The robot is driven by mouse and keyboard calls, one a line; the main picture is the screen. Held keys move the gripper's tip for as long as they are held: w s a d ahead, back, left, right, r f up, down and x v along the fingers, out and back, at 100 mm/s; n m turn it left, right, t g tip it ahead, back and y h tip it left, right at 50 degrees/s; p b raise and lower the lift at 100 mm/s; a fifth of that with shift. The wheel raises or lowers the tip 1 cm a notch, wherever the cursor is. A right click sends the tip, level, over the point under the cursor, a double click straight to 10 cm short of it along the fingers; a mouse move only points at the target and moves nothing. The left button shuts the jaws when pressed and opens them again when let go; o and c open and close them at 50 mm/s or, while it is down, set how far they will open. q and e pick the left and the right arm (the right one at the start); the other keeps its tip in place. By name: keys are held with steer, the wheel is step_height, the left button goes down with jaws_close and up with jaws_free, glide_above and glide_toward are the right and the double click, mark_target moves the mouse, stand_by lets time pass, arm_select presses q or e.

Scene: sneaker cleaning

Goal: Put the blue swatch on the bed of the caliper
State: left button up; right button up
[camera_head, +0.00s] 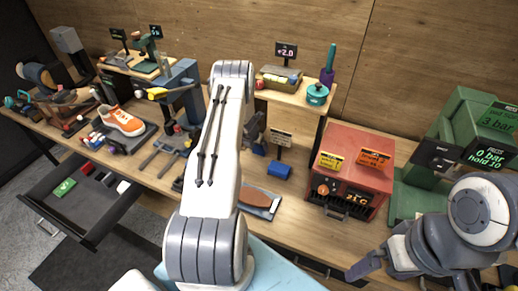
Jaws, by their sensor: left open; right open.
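A small blue block (278,170) lies on the bench under a small sign, right of my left arm. I cannot tell if it is the swatch. Small coloured pieces lie in a shallow tray (268,84) on the raised shelf. I cannot make out the caliper or its bed for certain; a black display reading 2.0 (286,51) stands behind that tray. My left gripper (254,128) seems to show as a dark shape beside my white forearm, partly hidden by it. My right gripper (366,266) is low at the bench's front edge, open and apart from any object.
A red box (350,160) with yellow and orange labels stands right of centre. A green machine (470,135) stands at the right. An orange sneaker (122,120) sits at the left. An open drawer (75,205) juts out at the front left. My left arm blocks the middle.

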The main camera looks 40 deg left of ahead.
mark_target(258, 151)
arm_select(q)
steer(key=shift+p+x, duration=0.6)
steer(key=shift+x, duration=1.15)
steer(key=c, duration=1.3)
steer(key=shift+r, duration=0.15)
